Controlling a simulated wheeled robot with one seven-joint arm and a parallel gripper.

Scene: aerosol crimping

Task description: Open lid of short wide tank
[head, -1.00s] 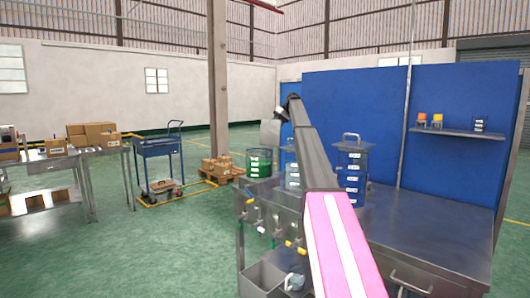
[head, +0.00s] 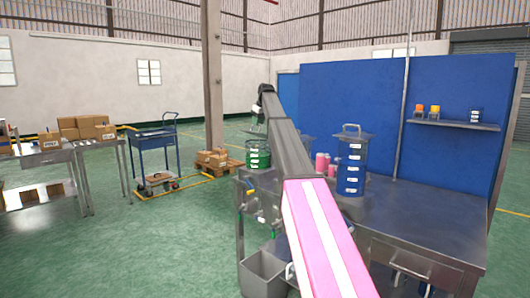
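A short, wide green-tinted tank (head: 258,158) with white labels stands at the back left end of the metal bench. My arm reaches from the bottom of the head view over the bench to the back left. A taller blue tank (head: 350,178) with a flat lid and arched handle (head: 351,128) stands to the right.
Pink cylinders (head: 321,162) stand between my arm and the blue tank. Another vessel behind the arm is mostly hidden. Valves and a grey bin (head: 262,273) are at the bench's left end. The bench top (head: 425,215) is clear at right. A blue cart (head: 155,145) stands left.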

